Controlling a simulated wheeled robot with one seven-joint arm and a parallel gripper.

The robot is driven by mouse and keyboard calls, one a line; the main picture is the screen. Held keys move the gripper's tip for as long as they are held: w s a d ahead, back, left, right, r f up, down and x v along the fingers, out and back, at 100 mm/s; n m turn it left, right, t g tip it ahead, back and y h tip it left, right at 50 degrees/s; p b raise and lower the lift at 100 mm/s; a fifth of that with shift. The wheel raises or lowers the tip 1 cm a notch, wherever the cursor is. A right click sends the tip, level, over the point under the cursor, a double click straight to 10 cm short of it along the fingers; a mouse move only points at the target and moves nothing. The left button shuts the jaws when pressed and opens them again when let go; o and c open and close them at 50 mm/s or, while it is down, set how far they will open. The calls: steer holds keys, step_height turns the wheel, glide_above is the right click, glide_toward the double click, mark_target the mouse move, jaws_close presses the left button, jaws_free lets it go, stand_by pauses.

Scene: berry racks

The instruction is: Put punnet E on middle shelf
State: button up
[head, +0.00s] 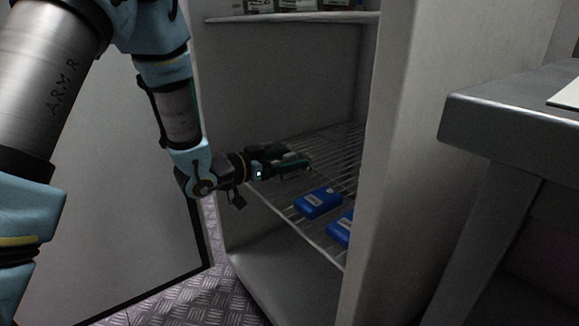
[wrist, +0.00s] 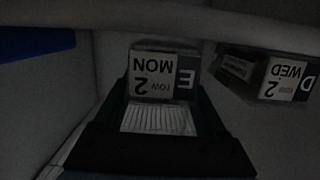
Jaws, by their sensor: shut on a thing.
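Punnet E (wrist: 163,77) shows in the wrist view as a clear box with a label reading MON, row 2 and E, upside down in the picture. My gripper (wrist: 165,118) has a dark finger on either side of it and is shut on it. In the head view my gripper (head: 290,166) reaches inside the cabinet, low over the wire middle shelf (head: 335,150). The punnet is hard to make out there in the dark. I cannot tell whether its base touches the wires.
Punnet D (wrist: 283,78), labelled WED, is to the right in the wrist view. Blue packs (head: 318,202) (head: 341,231) lie on the wire shelf's front part. The upper shelf (head: 300,17) holds several punnets. The cabinet side wall (head: 405,150) and grey table (head: 515,110) stand right.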

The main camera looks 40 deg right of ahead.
steer(key=shift+f, duration=0.35)
steer(key=o, duration=1.4)
steer(key=shift+a+r, duration=0.15)
steer(key=a+r+p, duration=0.1)
steer(key=a+p, duration=0.1)
steer(key=a, duration=0.9)
steer(key=shift+w+a+r+p, duration=0.3)
steer(key=shift+w+r+p, duration=0.05)
steer(key=shift+p, duration=0.05)
